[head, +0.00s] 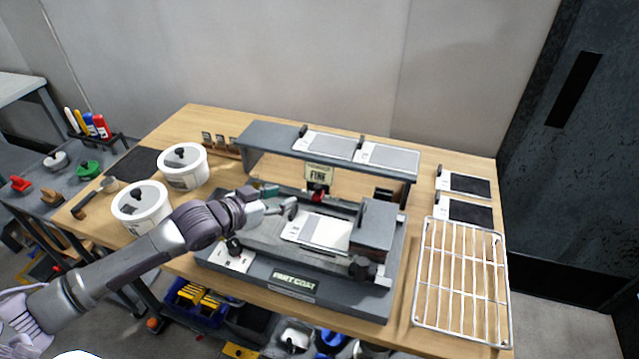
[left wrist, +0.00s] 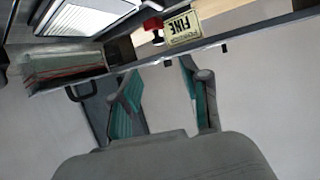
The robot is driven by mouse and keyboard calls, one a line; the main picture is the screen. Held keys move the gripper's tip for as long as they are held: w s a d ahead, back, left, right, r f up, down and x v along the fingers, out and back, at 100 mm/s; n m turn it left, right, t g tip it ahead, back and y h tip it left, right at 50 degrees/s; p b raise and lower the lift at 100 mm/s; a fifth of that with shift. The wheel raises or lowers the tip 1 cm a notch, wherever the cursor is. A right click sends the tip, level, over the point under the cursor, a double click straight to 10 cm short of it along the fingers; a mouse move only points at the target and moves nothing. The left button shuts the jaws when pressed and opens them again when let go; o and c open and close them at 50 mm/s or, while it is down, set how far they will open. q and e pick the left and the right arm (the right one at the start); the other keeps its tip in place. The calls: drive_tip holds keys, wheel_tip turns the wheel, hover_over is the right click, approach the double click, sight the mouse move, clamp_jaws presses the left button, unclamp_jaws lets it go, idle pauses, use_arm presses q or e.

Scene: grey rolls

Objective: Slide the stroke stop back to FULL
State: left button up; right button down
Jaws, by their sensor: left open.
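The dark grey coating machine (head: 290,278), marked "FAST COAT" or similar, stands on the wooden bench. A white sheet (head: 318,232) lies on its bed beside a grey block (head: 373,226). A black knob (head: 362,268) is at its right front, and another black knob (head: 234,246) is at its left by a white plate (head: 231,259). I cannot tell which part is the stroke stop; no FULL mark is readable. My left gripper (head: 280,202) is open and empty above the machine's left rear; its teal-padded fingers show in the left wrist view (left wrist: 165,100). My right gripper is not in view.
A grey shelf (head: 262,134) bridges the machine's rear. White tubs (head: 184,177) stand left, a wire rack (head: 460,280) right. Bench space between tubs and machine is narrow.

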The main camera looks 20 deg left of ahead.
sight(317, 187)
use_arm(q)
drive_tip(key=x, duration=0.4)
drive_tip(key=shift+d+r+p, duration=0.15)
drive_tip(key=shift+p, duration=0.15)
drive_tip(key=x, duration=0.7)
drive_tip(key=shift+w+d, duration=0.1)
drive_tip(key=shift+w, duration=0.15)
drive_tip(key=shift+w+d+f, duration=0.15)
drive_tip(key=shift+w+f, duration=0.2)
drive_tip(key=shift+f, duration=0.05)
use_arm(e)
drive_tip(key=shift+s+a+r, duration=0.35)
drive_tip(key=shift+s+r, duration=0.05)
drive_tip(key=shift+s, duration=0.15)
use_arm(q)
clamp_jaws()
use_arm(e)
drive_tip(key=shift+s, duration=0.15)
